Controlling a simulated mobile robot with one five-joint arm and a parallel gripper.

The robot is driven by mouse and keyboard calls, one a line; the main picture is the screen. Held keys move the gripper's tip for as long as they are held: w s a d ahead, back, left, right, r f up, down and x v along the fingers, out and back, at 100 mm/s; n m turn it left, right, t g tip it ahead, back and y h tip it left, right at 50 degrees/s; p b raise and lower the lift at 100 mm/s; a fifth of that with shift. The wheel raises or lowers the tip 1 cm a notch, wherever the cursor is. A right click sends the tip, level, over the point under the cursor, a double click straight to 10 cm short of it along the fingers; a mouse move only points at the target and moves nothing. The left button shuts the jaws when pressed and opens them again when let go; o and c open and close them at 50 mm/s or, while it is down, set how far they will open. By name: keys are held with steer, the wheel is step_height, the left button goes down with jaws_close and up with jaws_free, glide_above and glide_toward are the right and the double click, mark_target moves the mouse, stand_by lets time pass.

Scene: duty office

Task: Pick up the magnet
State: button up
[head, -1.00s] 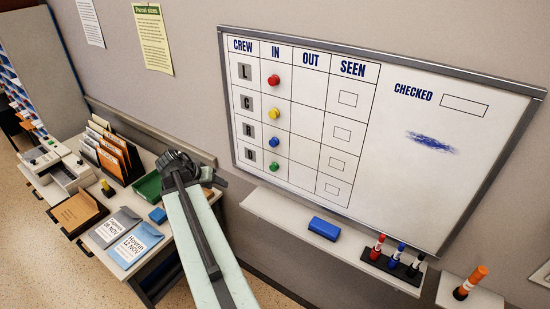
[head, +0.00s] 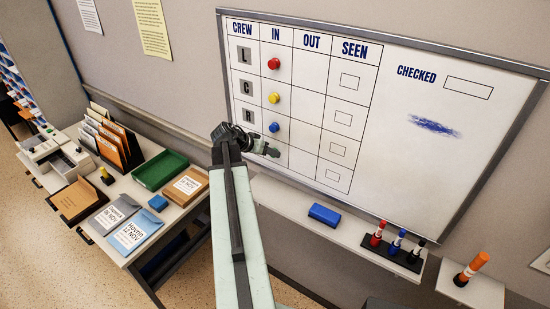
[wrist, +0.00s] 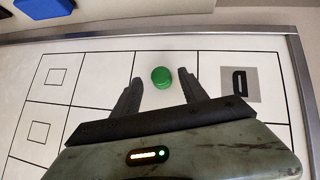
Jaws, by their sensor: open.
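In the wrist view, the round green magnet (wrist: 161,77) sits on the whiteboard, in the row marked D. My gripper (wrist: 160,80) is open, with one finger on each side of the magnet and a gap on both sides. In the head view, my gripper (head: 268,150) is at the board's lower left and hides the green magnet. A red magnet (head: 273,64), a yellow magnet (head: 273,98) and a blue magnet (head: 274,127) are in the IN column above it.
The whiteboard (head: 420,170) has a ledge (head: 285,203) below it with a blue eraser (head: 324,215) and several markers. The desk at the left holds a green tray (head: 160,170), parcels and envelopes.

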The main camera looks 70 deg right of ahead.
steer(key=shift+x, duration=0.85)
jaws_close()
steer(key=shift+r, duration=0.1)
